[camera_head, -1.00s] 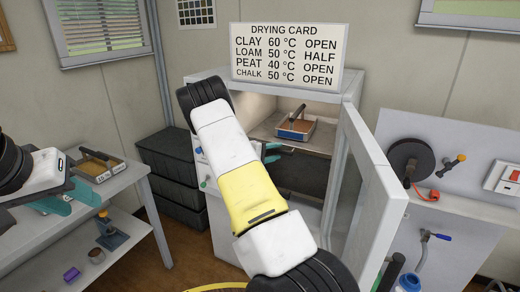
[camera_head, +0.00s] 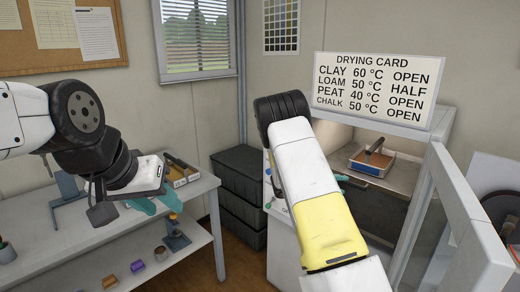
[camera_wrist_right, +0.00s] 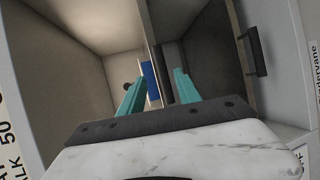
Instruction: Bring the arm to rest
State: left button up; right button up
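My right arm (camera_head: 315,190) reaches up from the bottom of the head view to the front of the drying cabinet. Its gripper is mostly hidden there, with one teal fingertip showing at the cabinet opening. In the right wrist view the right gripper (camera_wrist_right: 157,80) has its two teal fingers apart, with nothing held between them. A blue-edged tray (camera_wrist_right: 149,80) lies beyond the fingers; in the head view this tray (camera_head: 372,162), with brown contents and a dark handle, sits on the cabinet shelf. My left gripper (camera_head: 157,203) is over the left table, its teal fingers apart and apparently empty.
The cabinet door (camera_head: 462,215) stands open at the right. A drying card (camera_head: 375,90) stands on the cabinet top. The left table (camera_head: 80,235) holds another tray (camera_head: 184,172) near its far corner. Black stacked crates (camera_head: 238,190) stand between table and cabinet.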

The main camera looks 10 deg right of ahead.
jog(key=s+a+r+m+g+y, duration=0.2)
jog(key=s+r+y, duration=0.15)
jog(key=s, duration=0.35)
jog(key=s+a+r+m+g+y, duration=0.1)
jog(key=s+r+m+y, duration=0.2)
jog(key=s, duration=0.4)
jog(key=s+a+r+n+t+y, duration=0.1)
jog(key=s+a+r+y, duration=0.4)
jog(key=s+a, duration=0.5)
jog(key=s+a+r+t+y, duration=0.4)
jog(key=s+a+r, duration=0.4)
jog(key=s+a, duration=0.2)
jog(key=shift+s+a+r+n+y, duration=0.3)
jog(key=shift+n+y, duration=0.1)
jog(key=shift+y, duration=0.35)
jog(key=shift+d, duration=0.1)
